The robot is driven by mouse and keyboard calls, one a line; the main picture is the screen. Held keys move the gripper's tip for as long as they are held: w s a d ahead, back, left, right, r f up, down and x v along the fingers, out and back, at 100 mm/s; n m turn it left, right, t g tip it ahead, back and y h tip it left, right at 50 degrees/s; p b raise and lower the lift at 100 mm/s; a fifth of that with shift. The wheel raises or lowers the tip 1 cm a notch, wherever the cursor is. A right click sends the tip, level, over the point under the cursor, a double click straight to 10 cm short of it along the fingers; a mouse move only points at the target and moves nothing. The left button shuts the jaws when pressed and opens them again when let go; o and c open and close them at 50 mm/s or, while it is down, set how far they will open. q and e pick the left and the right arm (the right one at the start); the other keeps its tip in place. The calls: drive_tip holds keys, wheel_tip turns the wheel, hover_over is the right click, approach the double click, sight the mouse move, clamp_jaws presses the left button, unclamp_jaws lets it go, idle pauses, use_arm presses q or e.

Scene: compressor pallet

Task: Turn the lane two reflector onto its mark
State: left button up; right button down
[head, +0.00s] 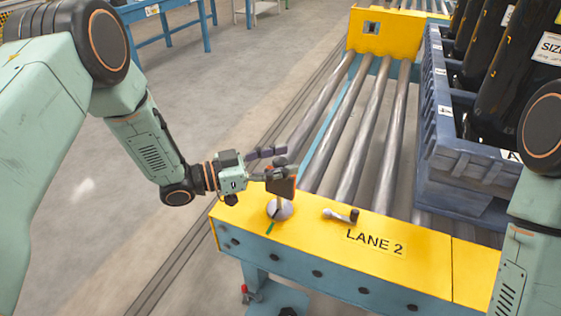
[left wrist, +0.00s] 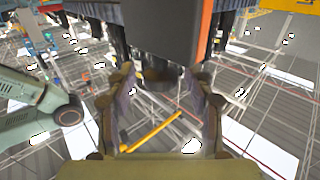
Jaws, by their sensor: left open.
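The lane two reflector is a small brown upright plate (head: 283,187) on a short post with a round grey base (head: 281,210). It stands on the yellow end plate, left of the LANE 2 label (head: 374,243). A green mark (head: 270,228) lies at the front of the base. My left gripper (head: 279,163) is open at the reflector's top; the head view does not show clearly whether it touches. In the left wrist view, the open fingers (left wrist: 163,105) flank a dark block with an orange edge (left wrist: 160,28), probably the reflector. My right gripper is out of view.
Metal rollers (head: 362,130) run back to a yellow box (head: 384,33). A blue-grey crate of dark bottles (head: 468,165) stands at the right.

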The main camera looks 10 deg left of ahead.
use_arm(q)
drive_tip(key=shift+w, duration=0.1)
drive_tip(key=shift+c, duration=0.3)
drive_tip(key=c, duration=0.3)
clamp_jaws()
drive_tip(key=shift+n+t+p, duration=0.3)
drive_tip(key=shift+t+p, duration=0.1)
drive_tip(key=shift+p, duration=0.2)
drive_tip(key=shift+o, duration=1.8)
unclamp_jaws()
